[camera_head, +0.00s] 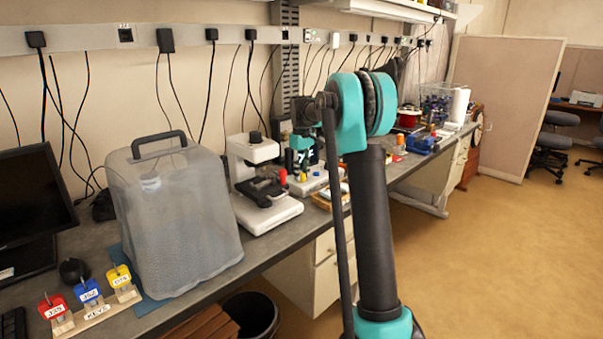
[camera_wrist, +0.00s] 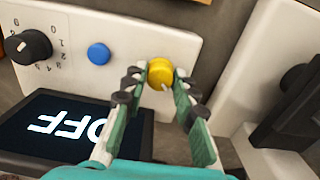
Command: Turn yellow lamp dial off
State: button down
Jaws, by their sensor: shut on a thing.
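The yellow lamp dial (camera_wrist: 160,73) is a round knob with a pale pointer mark, on a white panel (camera_wrist: 125,40) in the wrist view. My gripper (camera_wrist: 158,82) has its dark-padded fingertips on both sides of the dial and is shut on it. On the same panel are a blue button (camera_wrist: 98,53) and a black numbered dial (camera_wrist: 30,47). A dark display (camera_wrist: 75,128) below the panel shows white letters reading OFF, upside down in this view. In the head view my gripper reaches down beside the white microscope, partly hidden by my arm.
A white microscope (camera_head: 262,185) stands left of my gripper on the long grey bench. A translucent covered case (camera_head: 175,215) and key blocks (camera_head: 96,312) are farther left. Cables hang from the wall strip (camera_head: 200,38). The tan floor (camera_head: 510,240) at right is open.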

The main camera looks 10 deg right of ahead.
jog(key=c, duration=1.2)
grip_release()
notch_tip(320, 180, up, 12)
